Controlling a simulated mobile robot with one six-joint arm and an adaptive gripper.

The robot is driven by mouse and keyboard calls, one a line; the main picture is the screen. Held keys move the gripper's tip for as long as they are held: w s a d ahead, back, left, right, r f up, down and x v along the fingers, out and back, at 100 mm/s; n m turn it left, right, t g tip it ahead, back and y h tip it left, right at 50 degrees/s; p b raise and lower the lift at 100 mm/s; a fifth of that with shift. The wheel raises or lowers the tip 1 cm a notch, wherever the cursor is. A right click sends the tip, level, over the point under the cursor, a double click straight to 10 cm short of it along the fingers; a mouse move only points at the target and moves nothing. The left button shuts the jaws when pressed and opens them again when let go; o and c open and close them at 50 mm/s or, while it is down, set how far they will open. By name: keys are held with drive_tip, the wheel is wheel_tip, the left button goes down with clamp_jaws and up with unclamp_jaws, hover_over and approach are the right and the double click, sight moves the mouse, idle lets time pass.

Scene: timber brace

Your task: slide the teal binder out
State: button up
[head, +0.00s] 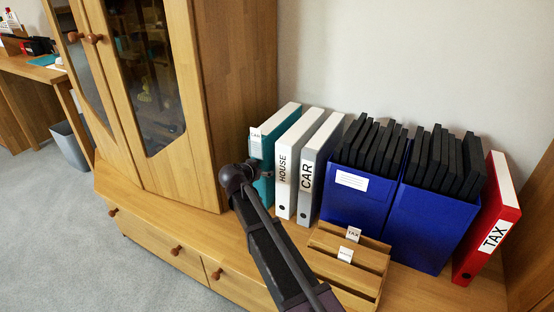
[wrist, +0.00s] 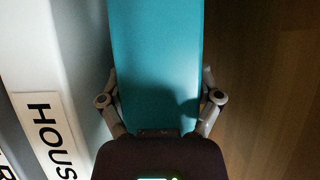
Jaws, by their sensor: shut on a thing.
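The teal binder (head: 267,149) stands upright at the left end of the binder row, right beside the wooden cabinet. In the wrist view the teal binder (wrist: 157,60) fills the middle of the picture. My gripper (wrist: 160,100) has one finger on each side of it and is shut on it.
A white HOUSE binder (head: 291,165) and a grey CAR binder (head: 315,170) stand just right of the teal one. Blue boxes (head: 354,200) of black folders and a red TAX binder (head: 487,220) follow. A small wooden rack (head: 345,262) stands in front. The cabinet (head: 235,90) is close on the left.

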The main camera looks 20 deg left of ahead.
drive_tip(key=shift+s, duration=0.35)
drive_tip(key=shift+s+a, duration=0.1)
drive_tip(key=shift+s, duration=1.65)
drive_tip(key=shift+s+a, duration=0.1)
drive_tip(key=shift+s, duration=1.3)
drive_tip(key=shift+s+a, duration=0.15)
drive_tip(key=shift+s, duration=0.9)
drive_tip(key=o, duration=1.1)
